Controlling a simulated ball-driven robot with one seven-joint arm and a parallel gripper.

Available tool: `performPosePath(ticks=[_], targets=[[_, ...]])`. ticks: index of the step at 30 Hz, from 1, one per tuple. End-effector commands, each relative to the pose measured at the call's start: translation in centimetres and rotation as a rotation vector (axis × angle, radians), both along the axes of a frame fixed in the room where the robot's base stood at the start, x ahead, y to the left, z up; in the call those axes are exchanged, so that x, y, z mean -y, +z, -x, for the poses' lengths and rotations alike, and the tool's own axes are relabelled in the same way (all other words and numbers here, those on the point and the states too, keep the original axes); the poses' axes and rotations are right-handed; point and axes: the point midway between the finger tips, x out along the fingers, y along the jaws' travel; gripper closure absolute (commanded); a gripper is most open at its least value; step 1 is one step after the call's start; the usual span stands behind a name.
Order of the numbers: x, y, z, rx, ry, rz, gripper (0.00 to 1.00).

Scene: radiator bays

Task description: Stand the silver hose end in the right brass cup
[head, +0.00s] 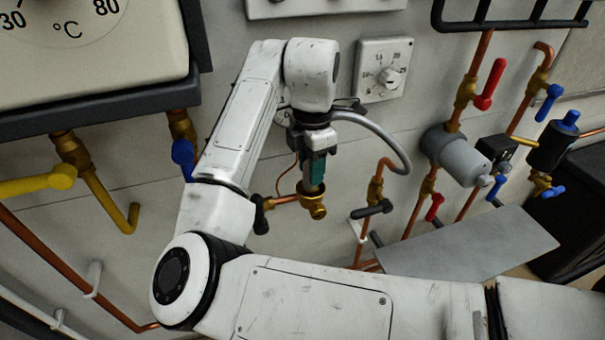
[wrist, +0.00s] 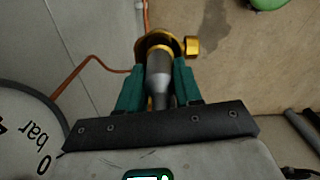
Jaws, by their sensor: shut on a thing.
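My gripper (head: 314,176) is shut on the silver hose end (wrist: 159,72), with a green finger on either side of it in the wrist view (wrist: 159,88). The hose end points down in the head view. A brass cup (head: 313,205) on a copper pipe is right below the fingers; it also shows in the wrist view (wrist: 176,39). The hose end's tip overlaps the cup's mouth; how deep it sits is hidden. A grey hose (head: 385,134) loops from the gripper to the right. I cannot pick out a second brass cup for certain.
A black-handled valve (head: 262,214) stands just left of the cup, and another brass valve (head: 375,190) to its right. A grey shelf plate (head: 465,243) is at lower right. A dial knob (head: 388,77) is on the wall behind my wrist.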

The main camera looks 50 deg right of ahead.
Motion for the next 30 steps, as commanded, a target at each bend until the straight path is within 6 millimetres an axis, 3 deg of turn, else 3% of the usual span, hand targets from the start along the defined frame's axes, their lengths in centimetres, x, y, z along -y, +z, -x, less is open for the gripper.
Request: performPosePath(ticks=[1, 18, 19, 27, 30], targets=[[0.04, -0.8, 0.24, 0.001, -0.001, 0.0, 1.0], [0.09, -1.3, 0.42, 0.0, 0.001, 0.0, 1.0], [0.08, -1.37, 0.41, 0.0, 0.001, -0.001, 0.65], [0.08, -1.37, 0.4, 0.0, 0.001, -0.001, 0.4], [0.08, -1.37, 0.4, 0.0, 0.001, -0.001, 0.4]])
